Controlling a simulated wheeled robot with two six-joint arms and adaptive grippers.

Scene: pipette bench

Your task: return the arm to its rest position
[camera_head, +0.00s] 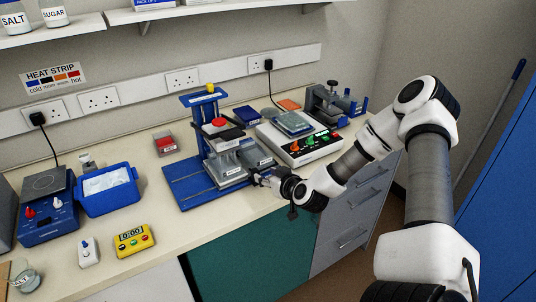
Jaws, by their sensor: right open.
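My right arm comes in from the right side and reaches over the bench's front edge. My right gripper (265,178) is small and dark in this view; it is open. It is at the front right of the blue stand (198,148), close to the grey block (232,165) on the stand's base. I cannot tell whether its fingers touch the block. Part of the block's right end is hard to make out behind the gripper. My left gripper is out of view.
A blue tub (107,190), yellow timer (134,239) and hot plate (46,206) stand at left. A white control box (298,140) with coloured knobs stands behind the gripper. Grey drawers (352,215) are below my forearm.

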